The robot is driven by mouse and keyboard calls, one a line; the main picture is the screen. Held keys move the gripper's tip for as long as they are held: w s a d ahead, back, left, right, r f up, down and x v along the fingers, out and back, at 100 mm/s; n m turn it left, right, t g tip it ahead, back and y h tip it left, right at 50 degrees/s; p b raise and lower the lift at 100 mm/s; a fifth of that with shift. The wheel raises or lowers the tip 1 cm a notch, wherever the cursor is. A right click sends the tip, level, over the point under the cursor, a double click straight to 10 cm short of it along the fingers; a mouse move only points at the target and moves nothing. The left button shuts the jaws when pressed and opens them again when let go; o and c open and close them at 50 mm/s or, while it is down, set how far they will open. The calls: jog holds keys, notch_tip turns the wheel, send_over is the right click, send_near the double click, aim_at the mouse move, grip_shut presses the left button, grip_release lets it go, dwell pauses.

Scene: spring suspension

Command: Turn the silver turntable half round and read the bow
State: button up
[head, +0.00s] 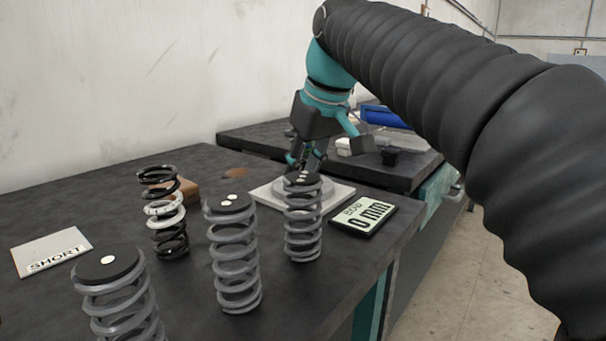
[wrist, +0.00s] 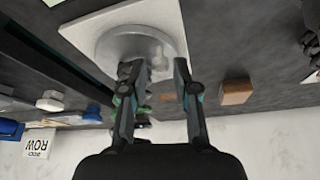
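The silver turntable (head: 334,190) is a flat round disc on a pale square plate (head: 344,196). It also shows in the wrist view (wrist: 112,42), partly behind my fingers. My gripper (head: 306,160) points down at the disc, partly hidden in the head view by a grey spring. In the wrist view my two fingers (wrist: 160,68) stand apart, over or beside the disc's edge, with nothing clearly held between them. Whether a finger touches the disc I cannot tell. A bow display (head: 364,214) right of the plate reads "BOW 0 mm".
Three grey springs with dotted black caps stand in front: one dot (head: 125,300), two dots (head: 235,255), and one near the turntable (head: 303,222). A black-and-white spring (head: 165,215) stands behind, near a brown block (wrist: 237,92). A "SHORT" card (head: 50,248) lies left. A blue bin (head: 382,116) is behind.

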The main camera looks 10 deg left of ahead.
jog(key=shift+a+f, duration=0.1)
jog(key=shift+f, duration=0.15)
grip_shut()
